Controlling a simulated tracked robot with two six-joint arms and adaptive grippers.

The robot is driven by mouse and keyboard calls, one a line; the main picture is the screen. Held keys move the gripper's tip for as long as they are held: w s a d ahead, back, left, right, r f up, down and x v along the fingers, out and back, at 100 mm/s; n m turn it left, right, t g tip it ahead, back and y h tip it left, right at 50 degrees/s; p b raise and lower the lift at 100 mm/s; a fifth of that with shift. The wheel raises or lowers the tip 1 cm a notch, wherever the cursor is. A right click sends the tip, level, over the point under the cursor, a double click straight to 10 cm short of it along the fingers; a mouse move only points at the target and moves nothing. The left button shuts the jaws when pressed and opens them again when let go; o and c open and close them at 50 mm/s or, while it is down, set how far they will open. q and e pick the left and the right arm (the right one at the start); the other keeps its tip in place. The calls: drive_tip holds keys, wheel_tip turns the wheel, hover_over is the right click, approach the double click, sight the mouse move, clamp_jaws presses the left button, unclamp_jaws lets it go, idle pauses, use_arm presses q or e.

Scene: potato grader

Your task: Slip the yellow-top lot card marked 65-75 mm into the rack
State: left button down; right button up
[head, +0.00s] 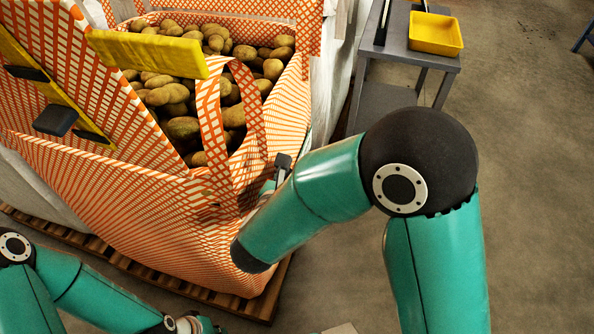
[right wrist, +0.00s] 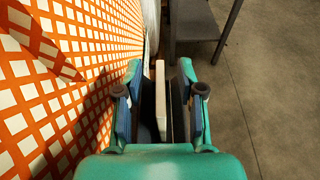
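My right gripper (right wrist: 160,98) points away from me in the right wrist view, close beside the orange-and-white bag. A thin pale upright strip (right wrist: 160,88) shows between its dark finger pads. I cannot tell if this is the lot card seen edge-on, or if the pads touch it. In the head view the right gripper is mostly hidden behind its own arm; a dark finger part (head: 283,161) shows by the bag. No 65-75 mm marking is readable. I cannot make out the rack for certain.
The big checked bag (head: 150,230) full of potatoes (head: 172,95) stands on a wooden pallet (head: 255,306). A grey table (head: 398,52) at the back holds a yellow tray (head: 435,33). Floor at right is clear.

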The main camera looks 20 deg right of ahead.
drive_tip(key=v, duration=0.7)
drive_tip(key=shift+s, duration=0.15)
drive_tip(key=shift+a, duration=0.15)
idle(0.5)
